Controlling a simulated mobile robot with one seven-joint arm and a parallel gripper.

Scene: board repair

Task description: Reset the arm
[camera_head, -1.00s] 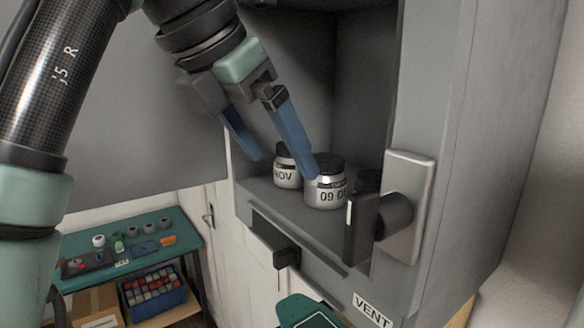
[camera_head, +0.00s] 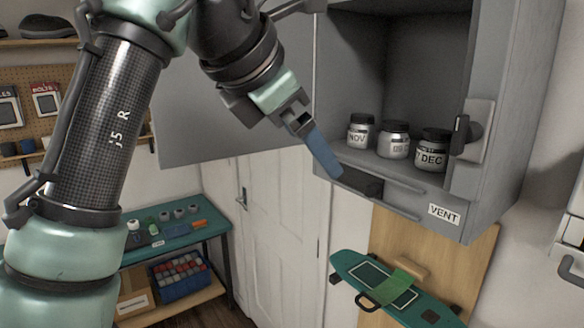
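My gripper (camera_head: 334,170) hangs in front of the left part of the open grey cabinet (camera_head: 345,70), near its lower front edge. Only one blue finger shows clearly, pointing down and right; the other is hidden, so the gap cannot be judged. Inside the cabinet three lidded jars stand upright in a row: a NOV jar (camera_head: 359,137), a middle jar (camera_head: 392,147) and a DEC jar (camera_head: 431,158). The finger appears apart from the jars.
The open cabinet door (camera_head: 190,110) stands behind my arm. A VENT label (camera_head: 444,214) is on the cabinet's lower front. A green skateboard (camera_head: 350,266) is mounted below on a wooden panel (camera_head: 385,235). A teal workbench (camera_head: 215,229) stands lower left.

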